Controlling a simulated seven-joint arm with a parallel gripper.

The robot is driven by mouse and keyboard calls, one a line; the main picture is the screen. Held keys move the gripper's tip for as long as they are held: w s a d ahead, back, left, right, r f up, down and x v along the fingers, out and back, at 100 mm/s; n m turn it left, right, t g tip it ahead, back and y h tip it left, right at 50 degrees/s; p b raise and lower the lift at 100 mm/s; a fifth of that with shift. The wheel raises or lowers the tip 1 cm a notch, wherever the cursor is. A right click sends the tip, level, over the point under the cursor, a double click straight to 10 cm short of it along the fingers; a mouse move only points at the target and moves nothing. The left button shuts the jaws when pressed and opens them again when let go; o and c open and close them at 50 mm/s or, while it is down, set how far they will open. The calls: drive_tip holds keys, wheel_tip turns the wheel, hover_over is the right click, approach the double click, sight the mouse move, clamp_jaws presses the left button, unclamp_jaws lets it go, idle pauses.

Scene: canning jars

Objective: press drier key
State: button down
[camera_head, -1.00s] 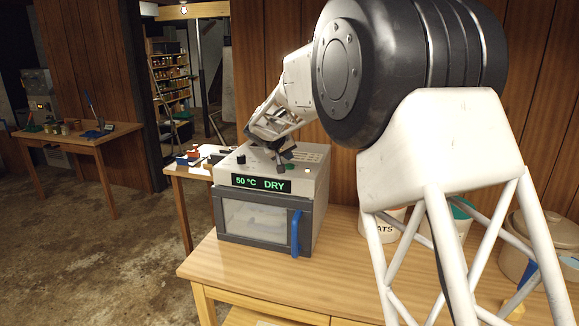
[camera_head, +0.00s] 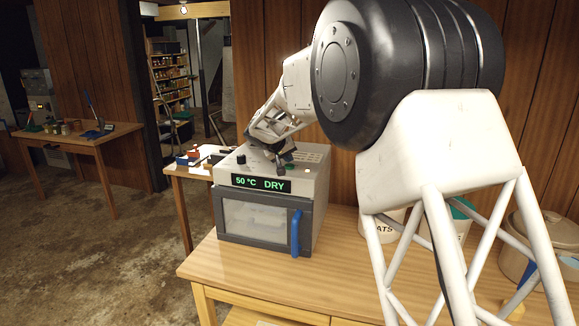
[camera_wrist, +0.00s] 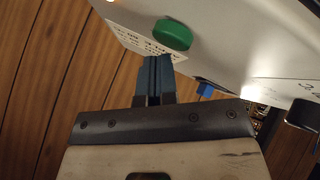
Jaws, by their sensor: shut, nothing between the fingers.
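The drier (camera_head: 262,220) is a grey box with a glass door and a blue handle (camera_head: 296,233), standing on the wooden table. Its display (camera_head: 261,184) reads "50 °C DRY" in green. In the wrist view a round green key (camera_wrist: 173,35) stands on the drier's pale top, beside a printed label (camera_wrist: 130,35). My gripper (camera_wrist: 158,62) is shut and empty, its blue-grey fingertips close to the green key. I cannot tell whether they touch the label or the top. In the head view my gripper (camera_head: 284,163) is over the front part of the drier's top.
A black knob (camera_head: 241,159) and a pale button (camera_head: 307,171) are also on the drier's top. Tubs (camera_head: 383,226) stand right of the drier, partly behind my arm. The table's front left (camera_head: 215,262) is bare.

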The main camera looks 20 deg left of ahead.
sight(288, 165)
drive_tip(key=shift+f, duration=0.45)
idle(0.9)
drive_tip(key=shift+r, duration=0.85)
drive_tip(key=shift+r, duration=2.5)
